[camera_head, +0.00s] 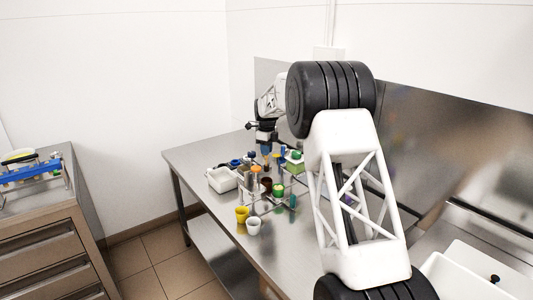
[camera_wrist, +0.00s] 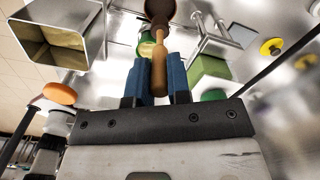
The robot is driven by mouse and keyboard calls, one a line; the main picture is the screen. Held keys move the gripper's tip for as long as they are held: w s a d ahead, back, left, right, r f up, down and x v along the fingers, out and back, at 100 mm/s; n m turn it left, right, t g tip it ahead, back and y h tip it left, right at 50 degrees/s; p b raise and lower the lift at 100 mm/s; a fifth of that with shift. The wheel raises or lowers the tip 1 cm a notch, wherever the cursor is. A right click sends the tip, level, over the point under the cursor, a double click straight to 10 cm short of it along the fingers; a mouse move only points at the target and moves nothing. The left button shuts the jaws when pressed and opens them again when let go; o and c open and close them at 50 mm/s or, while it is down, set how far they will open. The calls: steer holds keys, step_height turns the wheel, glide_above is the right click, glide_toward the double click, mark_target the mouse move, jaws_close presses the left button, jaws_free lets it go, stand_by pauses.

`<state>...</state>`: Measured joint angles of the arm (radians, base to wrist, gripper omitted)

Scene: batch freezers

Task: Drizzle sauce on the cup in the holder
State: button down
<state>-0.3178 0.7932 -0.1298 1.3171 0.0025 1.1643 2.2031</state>
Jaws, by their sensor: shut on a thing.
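My gripper (camera_wrist: 158,85) has blue fingers and is shut on a wooden handle (camera_wrist: 158,68), with a dark brown rounded end (camera_wrist: 160,12) beyond it; I take this to be the sauce tool. In the head view my gripper (camera_head: 266,146) is over the far part of the steel table. A yellow cup (camera_head: 242,214) and a white cup (camera_head: 254,227) stand together near the table's front edge, closer to the camera than the gripper. I cannot tell whether either is in a holder. No sauce is seen falling.
The steel table (camera_head: 205,152) carries a white tray (camera_head: 222,180), a thin metal rack and several coloured-lid containers, including a green block (camera_wrist: 210,68) and an orange lid (camera_wrist: 60,93). A square metal container (camera_wrist: 95,30) is at upper left in the wrist view. A drawer cabinet (camera_head: 45,240) stands left.

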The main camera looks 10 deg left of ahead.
steer(key=s+d+r+g+h, duration=0.1)
steer(key=s+d+r, duration=0.4)
steer(key=shift+r+g+h, duration=0.2)
steer(key=shift+g+h, duration=0.1)
stand_by(0.4)
steer(key=shift+w+f, duration=0.1)
steer(key=shift+f, duration=0.05)
step_height(320, 180, down, 7)
stand_by(1.2)
steer(key=shift+d, duration=0.35)
stand_by(0.9)
steer(key=shift+w+a, duration=0.1)
steer(key=shift+a, duration=0.7)
stand_by(0.5)
steer(key=shift+r, duration=0.25)
